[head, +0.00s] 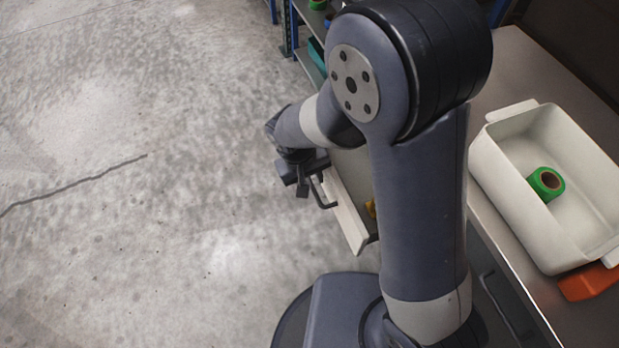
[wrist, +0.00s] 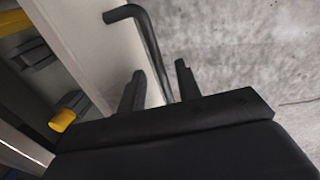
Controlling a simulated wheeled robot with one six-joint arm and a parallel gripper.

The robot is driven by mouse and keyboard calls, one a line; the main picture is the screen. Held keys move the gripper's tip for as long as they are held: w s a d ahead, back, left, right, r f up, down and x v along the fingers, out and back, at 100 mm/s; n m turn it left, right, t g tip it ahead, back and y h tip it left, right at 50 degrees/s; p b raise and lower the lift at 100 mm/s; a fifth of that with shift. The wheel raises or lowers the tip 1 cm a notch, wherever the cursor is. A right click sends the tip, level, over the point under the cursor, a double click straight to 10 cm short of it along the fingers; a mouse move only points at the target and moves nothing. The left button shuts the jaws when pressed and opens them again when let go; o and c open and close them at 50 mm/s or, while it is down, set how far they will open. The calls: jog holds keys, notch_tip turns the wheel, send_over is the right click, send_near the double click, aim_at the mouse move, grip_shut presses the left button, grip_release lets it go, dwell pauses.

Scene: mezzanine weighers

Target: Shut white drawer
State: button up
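The white drawer (head: 347,217) stands pulled open under the workbench in the head view, partly hidden behind my arm. Its white front panel (wrist: 88,45) fills the upper left of the wrist view. A dark bent bar handle (head: 323,191) is on the front, and it also shows in the wrist view (wrist: 145,40). My gripper (head: 304,187) is at the handle. In the wrist view my gripper (wrist: 160,86) has its two fingers apart, with the handle bar running between them and gaps visible. Whether a finger touches the bar I cannot tell.
Inside the drawer lies a dark item with a yellow end (wrist: 66,112). On the bench (head: 515,65) stands a white bin (head: 545,255) holding a green tape roll (head: 546,184), beside an orange object (head: 588,282). A shelf rack (head: 308,66) stands behind. Floor at left is clear.

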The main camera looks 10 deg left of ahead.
grip_shut()
dwell(0.4)
